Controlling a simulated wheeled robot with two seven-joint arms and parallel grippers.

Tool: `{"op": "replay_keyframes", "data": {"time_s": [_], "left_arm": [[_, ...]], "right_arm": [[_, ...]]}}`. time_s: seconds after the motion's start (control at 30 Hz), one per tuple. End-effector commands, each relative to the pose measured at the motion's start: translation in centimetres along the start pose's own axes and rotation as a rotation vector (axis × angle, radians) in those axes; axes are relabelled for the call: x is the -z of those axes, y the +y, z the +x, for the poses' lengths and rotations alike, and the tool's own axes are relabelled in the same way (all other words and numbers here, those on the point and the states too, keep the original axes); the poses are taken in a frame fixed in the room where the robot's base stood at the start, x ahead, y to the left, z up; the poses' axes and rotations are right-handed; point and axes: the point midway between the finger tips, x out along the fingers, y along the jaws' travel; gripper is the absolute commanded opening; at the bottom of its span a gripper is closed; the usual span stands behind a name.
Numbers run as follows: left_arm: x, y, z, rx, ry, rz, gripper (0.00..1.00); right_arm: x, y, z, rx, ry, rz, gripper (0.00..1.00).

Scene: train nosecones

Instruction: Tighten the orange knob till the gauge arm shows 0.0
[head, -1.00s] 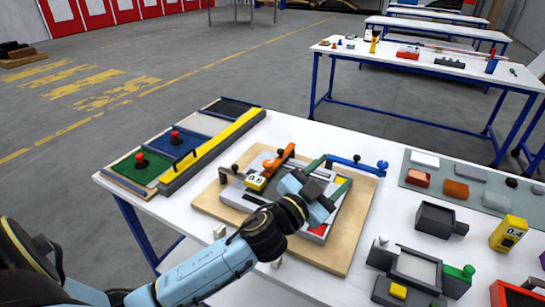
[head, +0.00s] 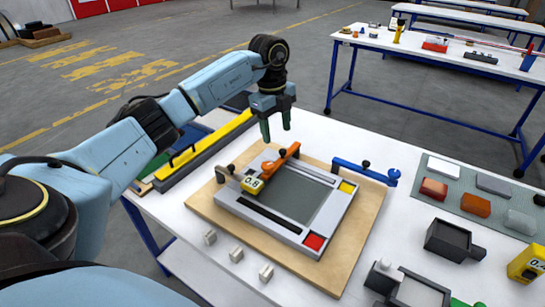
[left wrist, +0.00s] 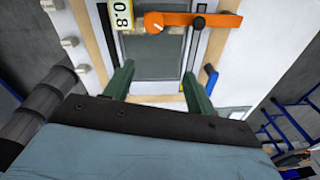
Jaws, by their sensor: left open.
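The orange knob (head: 268,166) sits on an orange arm (head: 288,153) at the far edge of a grey framed fixture. A yellow gauge (head: 252,183) beside it reads 0.8. In the left wrist view, the orange knob (left wrist: 154,22) and the gauge (left wrist: 121,12) are near the top. My left gripper (head: 276,136) is open and empty, fingers pointing down, raised beyond the orange arm. Its two green fingers also show in the left wrist view (left wrist: 157,72), apart from the knob. My right gripper is not in view.
The fixture rests on a wooden board (head: 335,270) on a white table. A blue arm (head: 362,171) stands at the board's right. Small white blocks (head: 237,254) lie in front. Grey boxes (head: 452,240) and a mat with coloured blocks (head: 476,206) are at the right.

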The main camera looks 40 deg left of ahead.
Motion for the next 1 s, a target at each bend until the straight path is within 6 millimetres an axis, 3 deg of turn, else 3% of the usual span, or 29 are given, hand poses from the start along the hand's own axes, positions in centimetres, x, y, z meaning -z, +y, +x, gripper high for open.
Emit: {"op": "replay_keyframes", "data": {"time_s": [0.1,0.23,0.7,1.0], "left_arm": [[-2.1,0.9,-1.1,-0.049,-0.063,-0.072,0.56],[-2.6,1.3,-0.5,-0.065,-0.078,-0.090,0.56],[-3.1,1.9,8.7,-0.063,-0.073,-0.085,0.56],[-3.3,2.0,11.8,-0.061,-0.073,-0.084,0.56]], "right_arm": [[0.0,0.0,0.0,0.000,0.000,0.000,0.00],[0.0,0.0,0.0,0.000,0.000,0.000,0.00],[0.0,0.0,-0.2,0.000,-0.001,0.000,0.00],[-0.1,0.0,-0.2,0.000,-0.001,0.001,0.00]]}}
